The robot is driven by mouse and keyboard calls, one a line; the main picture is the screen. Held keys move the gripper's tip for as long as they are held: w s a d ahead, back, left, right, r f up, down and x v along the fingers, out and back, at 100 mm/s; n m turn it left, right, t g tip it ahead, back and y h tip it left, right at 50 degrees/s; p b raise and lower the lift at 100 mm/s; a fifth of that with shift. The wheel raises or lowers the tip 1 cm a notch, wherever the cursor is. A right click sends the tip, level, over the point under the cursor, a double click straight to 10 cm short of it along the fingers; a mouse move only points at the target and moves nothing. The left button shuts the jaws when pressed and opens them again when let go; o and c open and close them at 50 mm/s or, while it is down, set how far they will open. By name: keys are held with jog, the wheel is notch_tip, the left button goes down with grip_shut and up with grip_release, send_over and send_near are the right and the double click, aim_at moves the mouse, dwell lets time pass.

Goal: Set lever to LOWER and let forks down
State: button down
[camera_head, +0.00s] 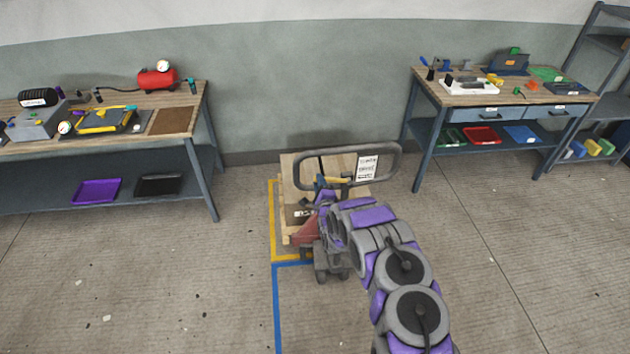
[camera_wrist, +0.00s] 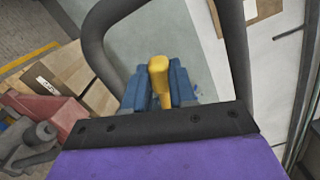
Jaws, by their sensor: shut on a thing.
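The pallet truck stands in the middle of the head view, with its grey loop handle (camera_head: 392,160) upright and its red body (camera_head: 305,232) low at the front. In the wrist view, a yellow lever (camera_wrist: 159,78) sits inside the handle loop (camera_wrist: 236,50). My gripper (camera_wrist: 160,92) is shut on the lever, with a blue finger on each side of it. In the head view, my arm reaches to the handle, and my gripper (camera_head: 330,184) hides part of the lever. The forks are hidden, so their height cannot be told.
A wooden load (camera_head: 289,185) stands behind the truck within yellow floor tape (camera_head: 272,215). Blue tape (camera_head: 276,310) runs toward me. A workbench (camera_head: 205,150) stands at left and another (camera_head: 416,150) at right. The floor around the truck is mostly clear.

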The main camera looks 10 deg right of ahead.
jog(key=d+r+m+p, duration=0.1)
jog(key=d+m+p, duration=0.1)
jog(key=shift+s+d+r+m+p, duration=0.1)
jog(key=shift+r+m+p, duration=0.2)
jog(key=shift+r+p, duration=0.1)
jog(key=shift+f, duration=0.15)
jog(key=c, duration=1.3)
grip_release()
jog(key=shift+o, duration=1.4)
jog(key=shift+w+d, duration=0.2)
jog(key=shift+d, duration=0.05)
jog(key=shift+o, duration=0.5)
send_near(327, 180)
jog(key=s+r, duration=0.2)
jog(key=s, duration=0.7)
jog(key=shift+s+r+b, duration=0.15)
jog(key=shift+r+b, duration=0.1)
jog(key=shift+b, duration=0.15)
